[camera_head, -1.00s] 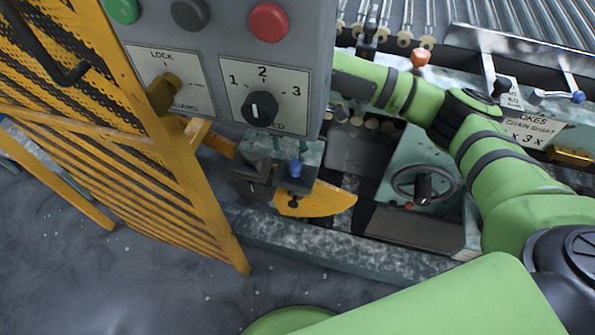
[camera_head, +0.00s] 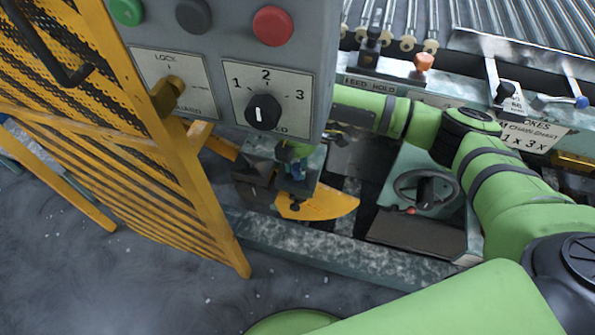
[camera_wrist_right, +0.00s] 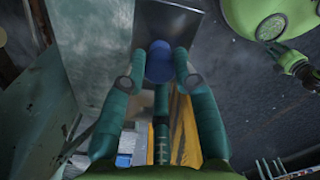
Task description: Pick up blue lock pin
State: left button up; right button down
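The blue lock pin (camera_head: 298,171) stands on a grey-green block below the control panel in the head view. Its round blue head (camera_wrist_right: 159,62) shows between my right fingers in the right wrist view. My right gripper (camera_head: 292,153) comes from behind the panel and is at the pin, partly hiding it. In the right wrist view the right gripper (camera_wrist_right: 160,66) is open, with one finger on each side of the blue head. A thin gap seems to remain on both sides; contact is not clear.
The grey control panel (camera_head: 228,50) hangs close over the pin. A yellow mesh guard (camera_head: 165,190) stands to the left. A yellow curved plate (camera_head: 325,203) sits just below the pin, and a handwheel (camera_head: 426,190) is to the right. Rollers (camera_head: 500,25) lie at the back.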

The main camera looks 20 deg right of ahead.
notch_tip(320, 180, up, 9)
jog(key=shift+f+p, duration=0.1)
jog(key=shift+p, duration=0.2)
pick_arm(q)
jog(key=shift+s+r+p, duration=0.8)
jog(key=shift+s+r, duration=0.05)
jog(key=shift+r, duration=0.05)
pick_arm(e)
jog(key=shift+r, duration=0.6)
